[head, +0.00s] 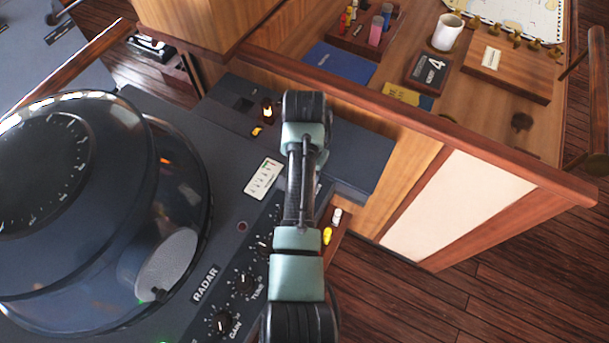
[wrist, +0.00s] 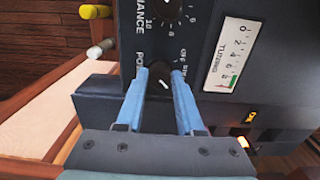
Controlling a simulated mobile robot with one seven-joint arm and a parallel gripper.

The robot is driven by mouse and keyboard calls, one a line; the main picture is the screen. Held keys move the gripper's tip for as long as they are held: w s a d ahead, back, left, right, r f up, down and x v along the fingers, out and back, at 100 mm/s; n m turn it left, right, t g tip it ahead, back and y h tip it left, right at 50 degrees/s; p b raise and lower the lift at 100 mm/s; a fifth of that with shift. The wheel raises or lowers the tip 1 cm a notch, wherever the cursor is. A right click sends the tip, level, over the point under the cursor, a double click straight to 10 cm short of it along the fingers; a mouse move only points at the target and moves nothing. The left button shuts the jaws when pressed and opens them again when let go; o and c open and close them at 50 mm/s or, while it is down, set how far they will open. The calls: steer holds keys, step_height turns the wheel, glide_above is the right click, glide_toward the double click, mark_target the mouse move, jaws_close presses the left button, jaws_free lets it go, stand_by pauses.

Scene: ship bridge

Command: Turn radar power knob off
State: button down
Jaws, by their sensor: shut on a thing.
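The radar power knob (wrist: 160,88) is a dark round knob with a white pointer line, in the wrist view. Its label is partly covered; "PO" shows to the left and small position lettering to the right. The pointer is tilted from upright. My gripper (wrist: 160,72) has its two blue fingers on either side of the knob, shut on it. In the head view my arm covers the power knob and the fingers. The radar panel (head: 233,210) shows there with its RADAR lettering.
A gain knob (head: 221,324) and a tune knob (head: 246,283) are on the panel. A tuning meter (wrist: 232,55) is beside my right finger. Yellow and white pegs (wrist: 95,12) stick out at the panel edge. A wooden desk (head: 420,40) holds a mug (head: 447,33).

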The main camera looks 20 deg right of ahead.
steer(key=shift+r, duration=0.1)
stand_by(0.3)
steer(key=n+p, duration=0.2)
steer(key=n, duration=0.2)
steer(key=shift+r, duration=0.1)
steer(key=n+p, duration=0.2)
steer(key=n, duration=0.3)
steer(key=n+p, duration=0.1)
steer(key=n, duration=0.4)
steer(key=shift+w, duration=0.1)
steer(key=shift+n+p, duration=0.55)
steer(key=shift+n, duration=1.35)
steer(key=c, duration=0.5)
jaws_free()
steer(key=shift+c, duration=0.2)
